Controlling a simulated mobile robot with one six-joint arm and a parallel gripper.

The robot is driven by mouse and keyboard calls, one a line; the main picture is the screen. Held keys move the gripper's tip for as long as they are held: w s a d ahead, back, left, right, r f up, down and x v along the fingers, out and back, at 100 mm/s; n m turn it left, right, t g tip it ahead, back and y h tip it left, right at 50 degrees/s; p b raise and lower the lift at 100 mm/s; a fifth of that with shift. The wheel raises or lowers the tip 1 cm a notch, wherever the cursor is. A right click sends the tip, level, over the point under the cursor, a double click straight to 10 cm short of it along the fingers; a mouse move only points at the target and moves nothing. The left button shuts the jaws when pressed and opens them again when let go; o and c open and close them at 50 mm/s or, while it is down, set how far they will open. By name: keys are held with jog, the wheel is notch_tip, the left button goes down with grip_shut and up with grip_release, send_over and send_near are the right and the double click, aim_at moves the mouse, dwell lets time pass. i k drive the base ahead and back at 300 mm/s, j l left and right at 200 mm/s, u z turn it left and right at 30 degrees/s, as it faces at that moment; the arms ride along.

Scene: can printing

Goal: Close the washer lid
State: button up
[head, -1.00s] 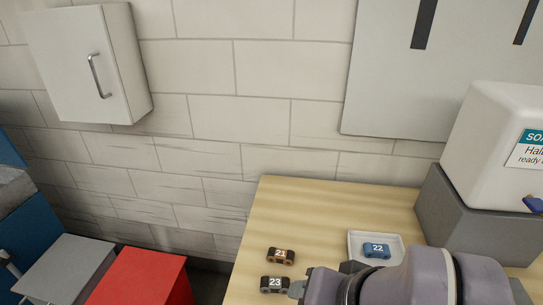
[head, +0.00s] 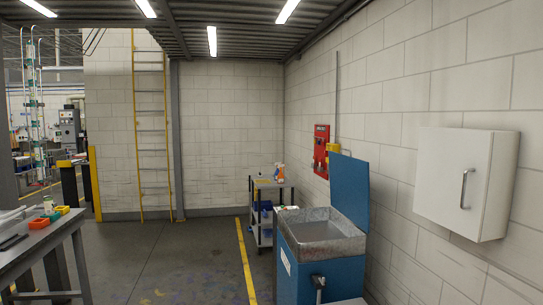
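A blue washer (head: 296,274) stands against the right wall, in the lower middle of the head view. Its blue lid (head: 350,192) is open and stands upright at the wall side. The grey metal basin (head: 318,231) under it is uncovered. A grey fitting (head: 318,282) sticks out from the front of the washer. My gripper is not in view.
A grey cart (head: 272,184) with a spray bottle (head: 279,172) stands behind the washer. A white cabinet (head: 463,182) hangs on the right wall. A workbench (head: 40,240) stands at the left. Floor between bench and washer is clear.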

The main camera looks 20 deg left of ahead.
aim_at(348, 176)
jog(key=u, duration=0.2)
jog(key=i+j+u, duration=0.2)
jog(key=i+u, duration=0.15)
jog(key=i, duration=0.3)
jog(key=i+u, duration=0.3)
jog(key=i, duration=0.4)
jog(key=i+z, duration=0.15)
jog(key=i, duration=0.4)
jog(key=i+j+z, duration=0.15)
jog(key=i, duration=0.35)
jog(key=i+j+z, duration=0.15)
jog(key=i, duration=0.4)
jog(key=i+j+z, duration=0.15)
jog(key=i+j, duration=0.2)
jog(key=i, duration=0.15)
jog(key=i+j+z, duration=0.15)
jog(key=i+j, duration=0.15)
jog(key=i, duration=0.2)
